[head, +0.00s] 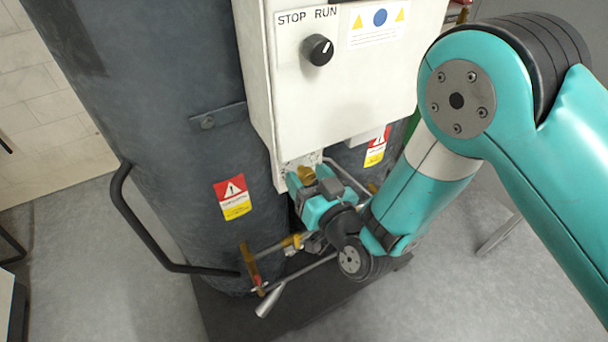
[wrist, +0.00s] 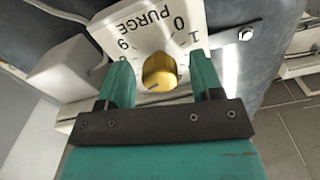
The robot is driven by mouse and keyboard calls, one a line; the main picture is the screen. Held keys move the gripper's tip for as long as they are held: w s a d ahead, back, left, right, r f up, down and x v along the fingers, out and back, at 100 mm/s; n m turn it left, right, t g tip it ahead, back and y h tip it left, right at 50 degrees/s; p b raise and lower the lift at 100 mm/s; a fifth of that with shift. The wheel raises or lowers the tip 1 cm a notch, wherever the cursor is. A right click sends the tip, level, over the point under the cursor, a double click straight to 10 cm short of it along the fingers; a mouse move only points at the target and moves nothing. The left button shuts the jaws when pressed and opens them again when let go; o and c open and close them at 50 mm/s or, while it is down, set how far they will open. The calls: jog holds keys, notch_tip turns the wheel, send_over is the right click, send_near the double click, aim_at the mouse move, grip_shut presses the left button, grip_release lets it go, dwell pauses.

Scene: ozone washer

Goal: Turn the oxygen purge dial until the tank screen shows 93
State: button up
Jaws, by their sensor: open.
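The purge dial (wrist: 159,72) is a round brass knob on a white plate (wrist: 147,27) marked PURGE, with digits around it. The digits 0, 1 and 9 show upside down; others are partly hidden by my fingers. A dark mark shows on the knob's near side. My gripper (wrist: 160,66) is open, with one teal finger on each side of the knob and gaps between. In the head view the brass knob (head: 306,174) shows at my gripper (head: 311,186), under the white control box. I cannot see the tank screen or its number in either view.
The white control box (head: 352,90) above has a black STOP/RUN knob (head: 317,50). A large dark tank (head: 160,110) with a black handle (head: 125,215) stands left. Brass valves and pipes (head: 262,268) lie below my gripper.

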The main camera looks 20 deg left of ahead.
jog(key=c, duration=0.9)
jog(key=shift+c, duration=0.2)
jog(key=shift+f+m+b, duration=0.1)
jog(key=shift+m+b, duration=0.2)
jog(key=shift+b, duration=0.05)
jog(key=shift+m+b, duration=0.95)
jog(key=shift+m, duration=0.25)
jog(key=shift+m+b, duration=0.7)
jog(key=shift+m, duration=0.7)
jog(key=o, duration=0.9)
jog(key=shift+o, duration=0.2)
